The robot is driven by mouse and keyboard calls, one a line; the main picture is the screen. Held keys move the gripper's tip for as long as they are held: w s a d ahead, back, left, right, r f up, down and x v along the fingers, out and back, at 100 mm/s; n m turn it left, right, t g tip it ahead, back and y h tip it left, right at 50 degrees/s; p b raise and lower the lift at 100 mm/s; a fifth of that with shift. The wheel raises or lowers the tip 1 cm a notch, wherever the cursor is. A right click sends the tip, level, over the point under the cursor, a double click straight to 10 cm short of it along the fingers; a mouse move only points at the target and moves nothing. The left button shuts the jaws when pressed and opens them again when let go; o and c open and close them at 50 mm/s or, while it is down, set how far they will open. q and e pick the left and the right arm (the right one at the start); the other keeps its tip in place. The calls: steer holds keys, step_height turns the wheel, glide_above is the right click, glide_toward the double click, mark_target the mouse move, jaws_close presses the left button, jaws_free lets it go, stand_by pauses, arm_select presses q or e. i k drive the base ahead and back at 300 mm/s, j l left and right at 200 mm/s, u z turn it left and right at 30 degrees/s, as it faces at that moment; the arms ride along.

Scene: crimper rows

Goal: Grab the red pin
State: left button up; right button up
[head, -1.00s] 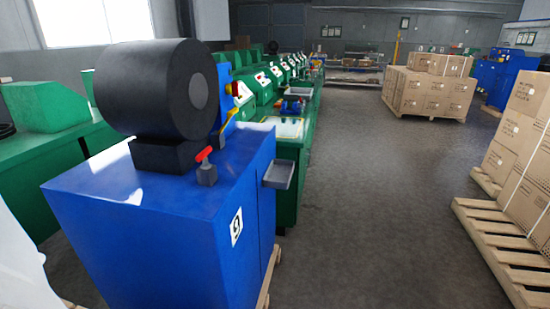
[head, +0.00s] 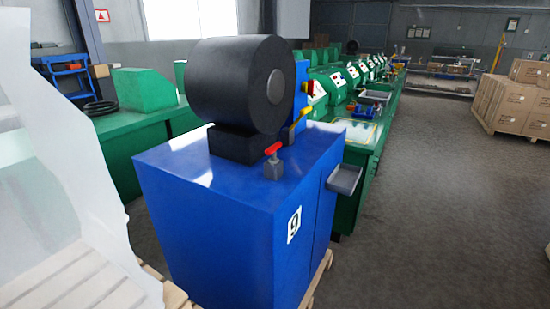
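The red pin (head: 273,148) is a small red T-shaped handle. Neither of my grippers is in the head view.
The blue cabinet stands on a wooden pallet with a grey tray (head: 345,179) on its right side. A translucent white sheet-like shape (head: 75,150) fills the left. Green machines (head: 355,145) run back in a row. Grey floor (head: 440,210) is clear at right; boxes (head: 515,98) stand beyond.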

mark_target(270, 150)
steer(key=i+l+u, duration=0.15)
steer(key=l, duration=0.15)
steer(key=i+l+u, duration=0.2)
steer(key=l, duration=0.15)
steer(key=i+l+u, duration=0.15)
steer(key=l, duration=0.2)
steer(key=l+u, duration=0.15)
steer(key=l, duration=0.25)
steer(key=i, duration=0.05)
